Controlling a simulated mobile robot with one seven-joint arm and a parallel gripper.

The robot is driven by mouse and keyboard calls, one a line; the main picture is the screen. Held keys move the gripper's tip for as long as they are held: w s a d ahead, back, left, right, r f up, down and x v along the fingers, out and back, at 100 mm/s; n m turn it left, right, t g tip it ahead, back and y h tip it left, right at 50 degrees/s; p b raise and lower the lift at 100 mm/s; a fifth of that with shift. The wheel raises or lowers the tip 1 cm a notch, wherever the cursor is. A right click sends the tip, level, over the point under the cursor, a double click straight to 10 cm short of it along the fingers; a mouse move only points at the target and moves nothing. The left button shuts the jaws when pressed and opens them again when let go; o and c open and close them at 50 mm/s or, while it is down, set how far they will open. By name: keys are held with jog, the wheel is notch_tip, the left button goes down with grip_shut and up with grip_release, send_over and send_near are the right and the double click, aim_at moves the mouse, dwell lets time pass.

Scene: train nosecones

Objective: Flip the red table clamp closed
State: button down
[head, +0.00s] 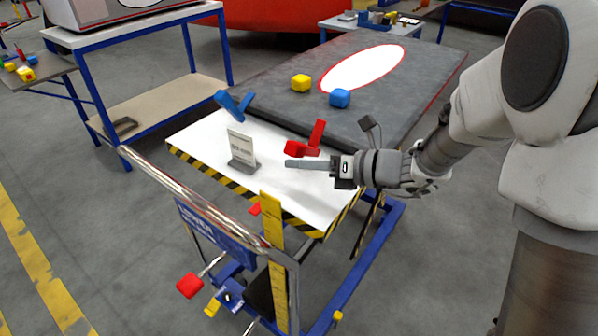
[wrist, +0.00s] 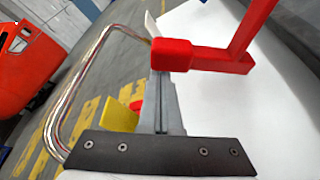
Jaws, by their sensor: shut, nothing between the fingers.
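The red table clamp (head: 300,149) sits on the white table top, beside the grey panel. Its lever (head: 318,132) stands raised and slightly tilted. In the wrist view the red clamp (wrist: 205,57) fills the upper middle, with its lever rising to the upper right. My gripper (head: 288,163) reaches in from the right, low over the white surface on the near side of the clamp. Its fingers are shut together and empty. In the wrist view the fingertips (wrist: 162,78) lie close to the clamp's red end block; I cannot tell whether they touch.
A blue clamp (head: 233,104) stands at the table's far left. A small sign (head: 242,151) stands left of my gripper. A metal handrail (head: 190,194) rises in front.

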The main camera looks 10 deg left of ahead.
aim_at(320, 122)
jog(key=shift+r, duration=0.15)
jog(key=p, duration=0.2)
jog(key=r+m+p, duration=0.1)
jog(key=p, duration=0.1)
jog(key=w+r+p, duration=0.1)
jog(key=p, duration=0.1)
jog(key=shift+d+r+m+g+y, duration=0.2)
jog(key=shift+d+m+g+y, duration=0.05)
jog(key=shift+m+g+y, duration=0.05)
jog(key=w+r+m+y+p, duration=0.1)
jog(key=m+p, duration=0.1)
jog(key=p, duration=0.2)
jog(key=w+d+r+m+p, duration=0.1)
jog(key=w+m+p, duration=0.1)
jog(key=p, duration=0.2)
jog(key=w+d+r+m+g+y+p, duration=0.1)
jog(key=w+m+p, duration=0.1)
jog(key=p, duration=0.3)
jog(key=shift+w+r+m+y, duration=0.15)
jog(key=shift+r+m+y, duration=0.15)
jog(key=shift+w+d+p, duration=0.25)
jog(key=shift+w+p, duration=0.25)
jog(key=shift+w+r, duration=0.1)
